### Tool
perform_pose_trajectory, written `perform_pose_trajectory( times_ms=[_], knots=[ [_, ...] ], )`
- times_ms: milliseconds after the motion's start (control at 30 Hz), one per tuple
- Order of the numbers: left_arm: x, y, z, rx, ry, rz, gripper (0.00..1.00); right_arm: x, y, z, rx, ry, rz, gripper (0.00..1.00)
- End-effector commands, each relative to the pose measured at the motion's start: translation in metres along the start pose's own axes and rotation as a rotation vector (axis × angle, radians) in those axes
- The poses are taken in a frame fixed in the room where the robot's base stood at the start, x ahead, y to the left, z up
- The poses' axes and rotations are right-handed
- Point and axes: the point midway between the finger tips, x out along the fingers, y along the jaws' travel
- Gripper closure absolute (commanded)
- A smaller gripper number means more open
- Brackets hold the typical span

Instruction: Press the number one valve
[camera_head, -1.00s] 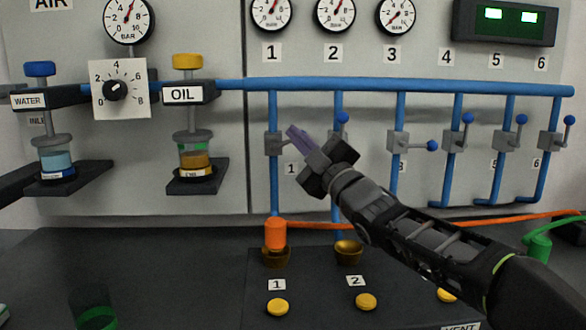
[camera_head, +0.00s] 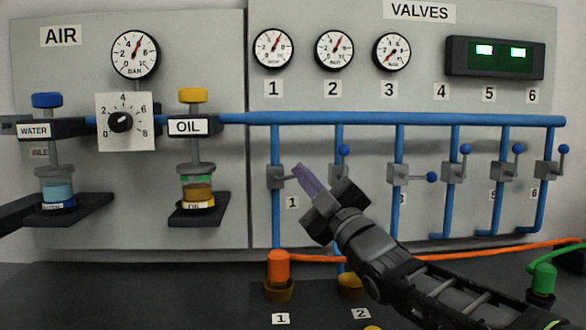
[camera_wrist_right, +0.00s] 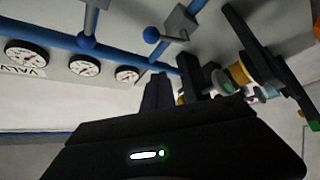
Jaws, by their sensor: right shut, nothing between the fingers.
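The number one valve (camera_head: 275,177) is a grey block on the leftmost thin blue pipe. A short piece of its lever shows pointing right, and its end is hidden behind my fingers in the head view. The wrist view, which is upside down, shows a lever level with a blue ball (camera_wrist_right: 151,34) on a grey block that appears to be this valve. My right gripper (camera_head: 298,169) is shut and empty, its fingertips just right of the valve block. In the wrist view the fingers (camera_wrist_right: 155,92) look apart from the ball. My left gripper is not in view.
Valve two's blue ball (camera_head: 344,150) stands up close right of my gripper, and valve three's lever (camera_head: 431,177) points right. An orange plug (camera_head: 278,266) with an orange hose sits below valve one. Water and oil (camera_head: 197,187) units stand left.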

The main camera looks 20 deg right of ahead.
Motion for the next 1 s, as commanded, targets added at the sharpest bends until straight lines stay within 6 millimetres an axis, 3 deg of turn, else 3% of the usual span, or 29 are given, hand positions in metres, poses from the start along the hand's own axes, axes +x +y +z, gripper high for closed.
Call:
perform_pose_trajectory(
  times_ms=[100, 333, 867, 1000],
  knots=[
    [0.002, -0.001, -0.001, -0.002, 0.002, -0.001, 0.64, -0.024, 0.000, -0.001, -0.001, 0.002, 0.000, 1.00],
    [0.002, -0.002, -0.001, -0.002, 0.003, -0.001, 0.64, -0.046, -0.001, -0.001, 0.000, 0.003, -0.001, 1.00],
    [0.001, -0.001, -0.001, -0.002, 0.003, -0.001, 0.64, -0.048, 0.000, -0.002, 0.000, 0.003, -0.001, 1.00],
    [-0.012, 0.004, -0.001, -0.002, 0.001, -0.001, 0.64, -0.041, 0.010, -0.010, 0.000, 0.004, -0.001, 1.00]
  ],
)
